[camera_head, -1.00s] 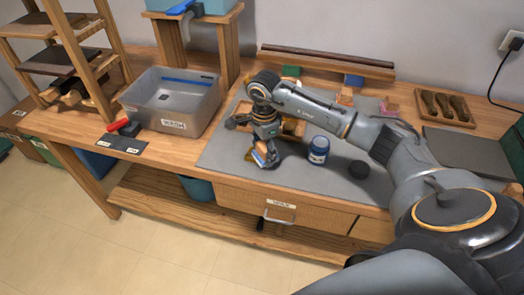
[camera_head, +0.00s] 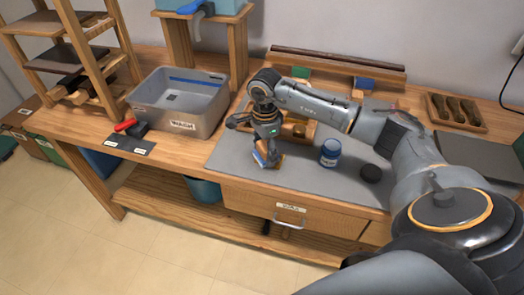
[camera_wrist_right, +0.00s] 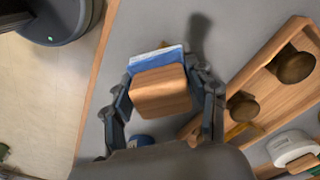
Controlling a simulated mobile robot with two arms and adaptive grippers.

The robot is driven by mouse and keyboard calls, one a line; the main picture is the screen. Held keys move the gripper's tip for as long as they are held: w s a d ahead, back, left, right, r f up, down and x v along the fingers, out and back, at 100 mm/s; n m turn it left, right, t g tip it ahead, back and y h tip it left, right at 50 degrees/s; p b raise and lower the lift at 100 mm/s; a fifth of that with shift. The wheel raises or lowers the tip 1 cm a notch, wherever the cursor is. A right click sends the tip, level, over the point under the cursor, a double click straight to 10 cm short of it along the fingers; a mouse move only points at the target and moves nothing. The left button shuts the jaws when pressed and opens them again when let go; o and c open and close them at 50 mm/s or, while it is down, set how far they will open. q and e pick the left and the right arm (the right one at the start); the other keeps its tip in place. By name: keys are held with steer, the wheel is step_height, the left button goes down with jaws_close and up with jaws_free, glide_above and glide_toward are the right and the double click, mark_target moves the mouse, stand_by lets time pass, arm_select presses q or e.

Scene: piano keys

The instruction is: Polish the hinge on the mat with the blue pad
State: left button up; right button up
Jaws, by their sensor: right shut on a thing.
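My right gripper (camera_head: 268,156) is shut on a wooden block with a blue pad on its face; the block and blue pad (camera_wrist_right: 157,57) show between the fingers (camera_wrist_right: 163,95) in the right wrist view. The gripper points down, with the pad low over or on the grey mat (camera_head: 223,152), near its front left part. A small yellowish edge (camera_wrist_right: 165,44) shows just beyond the pad in the wrist view. It may be the hinge, but the pad and block hide most of it. I cannot tell whether the pad touches it. My left gripper is not in view.
A grey wash tub (camera_head: 183,101) stands left. The mat's front is clear.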

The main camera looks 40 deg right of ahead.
mark_target(265, 145)
steer(key=r+p, duration=0.1)
steer(key=r, duration=0.3)
steer(key=shift+s+d+r+p, duration=0.15)
steer(key=shift+s+d+p, duration=0.05)
steer(key=shift+p, duration=0.2)
step_height(265, 145, up, 3)
steer(key=shift+w+a+r+p, duration=0.1)
steer(key=shift+w+p, duration=0.05)
steer(key=shift+p, duration=0.75)
steer(key=shift+r, duration=0.3)
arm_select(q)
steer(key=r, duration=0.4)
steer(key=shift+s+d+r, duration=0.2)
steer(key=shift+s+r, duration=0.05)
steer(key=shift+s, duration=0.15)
arm_select(e)
steer(key=shift+f, duration=0.1)
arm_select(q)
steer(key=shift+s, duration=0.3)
